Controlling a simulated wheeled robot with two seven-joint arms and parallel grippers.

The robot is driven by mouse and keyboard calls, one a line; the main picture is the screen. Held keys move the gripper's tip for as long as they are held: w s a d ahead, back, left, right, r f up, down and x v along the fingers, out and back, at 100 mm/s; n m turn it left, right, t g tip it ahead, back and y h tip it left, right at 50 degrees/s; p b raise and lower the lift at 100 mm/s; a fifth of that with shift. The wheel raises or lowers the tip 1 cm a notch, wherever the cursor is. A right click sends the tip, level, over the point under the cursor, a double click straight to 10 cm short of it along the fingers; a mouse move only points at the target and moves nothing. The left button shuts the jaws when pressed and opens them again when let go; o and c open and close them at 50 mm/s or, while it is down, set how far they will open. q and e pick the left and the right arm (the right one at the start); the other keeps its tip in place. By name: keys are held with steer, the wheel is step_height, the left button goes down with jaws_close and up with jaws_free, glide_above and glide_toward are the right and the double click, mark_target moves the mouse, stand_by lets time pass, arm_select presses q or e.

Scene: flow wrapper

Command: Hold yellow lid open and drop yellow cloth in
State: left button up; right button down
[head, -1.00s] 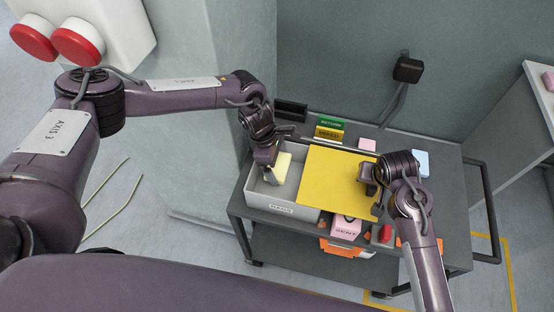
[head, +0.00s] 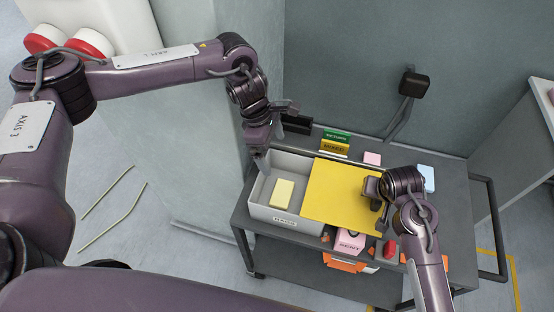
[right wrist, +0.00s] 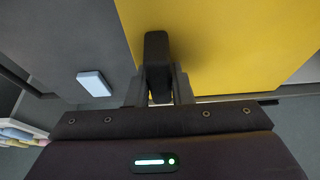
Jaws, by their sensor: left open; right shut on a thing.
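The pale yellow cloth (head: 283,193) lies flat and folded on the floor of the light grey bin (head: 272,213), at its open left side. The yellow lid (head: 335,197) stands as a flat panel over the right part of the bin. My right gripper (head: 374,188) is at the lid's right side; in the right wrist view its fingers (right wrist: 158,92) are shut on a dark handle against the yellow lid (right wrist: 225,45). My left gripper (head: 263,160) is open and empty above the bin's back left edge, apart from the cloth.
The bin stands on a dark cart (head: 415,165). Green and yellow labelled blocks (head: 335,143) stand behind it. A pink box (head: 350,240) and a red item (head: 389,249) lie in front on the right. A pale blue block (head: 427,178) sits at the right.

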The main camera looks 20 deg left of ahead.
mark_target(325, 184)
arm_select(q)
steer(key=shift+v, duration=0.8)
arm_select(e)
steer(key=shift+w+r, duration=0.1)
steer(key=shift+r, duration=0.05)
steer(key=shift+a, duration=7.2)
arm_select(q)
steer(key=shift+r, duration=0.1)
arm_select(e)
steer(key=c, duration=1.2)
jaws_free()
